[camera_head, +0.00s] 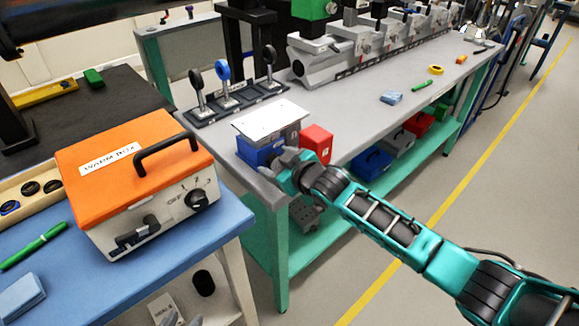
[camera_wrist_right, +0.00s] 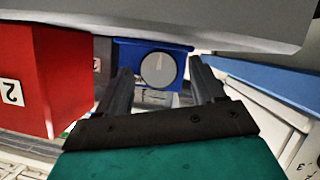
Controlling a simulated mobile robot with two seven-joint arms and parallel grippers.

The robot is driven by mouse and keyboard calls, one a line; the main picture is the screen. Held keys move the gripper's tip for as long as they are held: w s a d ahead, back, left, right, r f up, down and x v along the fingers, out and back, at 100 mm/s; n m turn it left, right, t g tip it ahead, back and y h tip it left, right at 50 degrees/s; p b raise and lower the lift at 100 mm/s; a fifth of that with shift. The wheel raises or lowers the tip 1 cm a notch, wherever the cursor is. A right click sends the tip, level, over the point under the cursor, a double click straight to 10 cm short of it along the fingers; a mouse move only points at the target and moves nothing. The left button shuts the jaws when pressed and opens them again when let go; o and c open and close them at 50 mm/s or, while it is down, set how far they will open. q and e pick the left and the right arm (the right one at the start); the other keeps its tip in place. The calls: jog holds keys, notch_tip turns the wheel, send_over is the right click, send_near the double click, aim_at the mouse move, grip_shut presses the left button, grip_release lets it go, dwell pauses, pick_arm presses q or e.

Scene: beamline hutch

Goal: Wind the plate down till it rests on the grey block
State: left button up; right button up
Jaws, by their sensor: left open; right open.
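The white plate (camera_head: 270,120) lies flat on top of a blue jack (camera_head: 258,150) at the near corner of the grey bench. The jack's round grey knob with a white line (camera_wrist_right: 158,70) shows in the right wrist view, on its blue face. My right gripper (camera_head: 284,172) is open at the jack's front; its fingers (camera_wrist_right: 158,82) stand either side of the knob, with nothing visibly gripped. A grey surface (camera_wrist_right: 103,55) beside the jack may be the grey block; its gap to the plate is hidden.
A red block (camera_head: 318,142), marked 2 in the wrist view (camera_wrist_right: 25,75), stands close beside the jack. Lens holders (camera_head: 228,95) and a long rail (camera_head: 340,60) stand behind. An orange-topped warm box (camera_head: 110,165) occupies the blue table.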

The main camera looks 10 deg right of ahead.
jog(key=p+v, duration=0.2)
jog(key=v, duration=1)
jog(key=shift+s+d, duration=0.15)
jog(key=shift+s, duration=0.05)
jog(key=shift+r, duration=0.1)
